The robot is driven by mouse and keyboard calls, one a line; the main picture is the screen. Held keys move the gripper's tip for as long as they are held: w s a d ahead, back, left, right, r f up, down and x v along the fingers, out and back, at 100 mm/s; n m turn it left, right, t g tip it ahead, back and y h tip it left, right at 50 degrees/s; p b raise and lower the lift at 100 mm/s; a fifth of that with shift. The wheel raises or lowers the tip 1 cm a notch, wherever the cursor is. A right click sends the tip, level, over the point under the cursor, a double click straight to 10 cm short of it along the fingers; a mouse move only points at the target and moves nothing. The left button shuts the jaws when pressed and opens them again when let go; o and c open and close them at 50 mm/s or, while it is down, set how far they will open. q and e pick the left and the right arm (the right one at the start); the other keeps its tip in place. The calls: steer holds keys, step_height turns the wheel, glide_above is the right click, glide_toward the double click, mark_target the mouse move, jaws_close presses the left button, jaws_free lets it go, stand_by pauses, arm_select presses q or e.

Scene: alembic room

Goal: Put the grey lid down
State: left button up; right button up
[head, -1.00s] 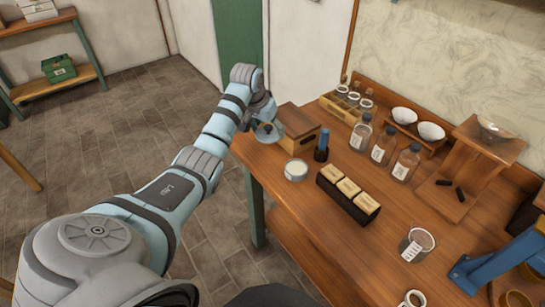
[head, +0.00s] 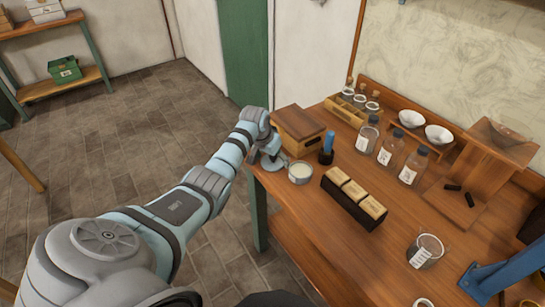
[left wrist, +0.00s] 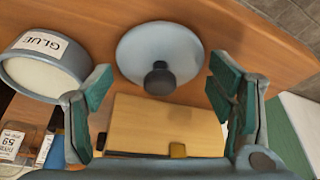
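The grey lid (left wrist: 160,55) is a round shallow disc with a dark knob (left wrist: 160,79). It lies knob up on the wooden table near its edge. In the head view the lid (head: 273,163) shows partly below my left gripper (head: 267,149), beside the glue tub (head: 300,173). In the left wrist view my left gripper (left wrist: 167,100) has its green-padded fingers wide apart, one on each side of the knob and touching nothing that I can see. The glue tub (left wrist: 45,68) is left of the lid there. My right gripper is not in view.
A wooden box (head: 299,127) stands just behind the lid, with a blue-handled tool (head: 327,147) beside it. A black holder with labelled blocks (head: 352,199) and several bottles (head: 386,146) stand further right. The table edge (head: 262,186) is close by.

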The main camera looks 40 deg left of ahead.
arm_select(q)
steer(key=shift+r, duration=0.1)
steer(key=shift+r, duration=0.3)
steer(key=p+v, duration=0.3)
steer(key=v, duration=0.8)
steer(key=shift+s+r+p, duration=0.15)
steer(key=shift+r+p, duration=0.1)
steer(key=shift+p, duration=0.05)
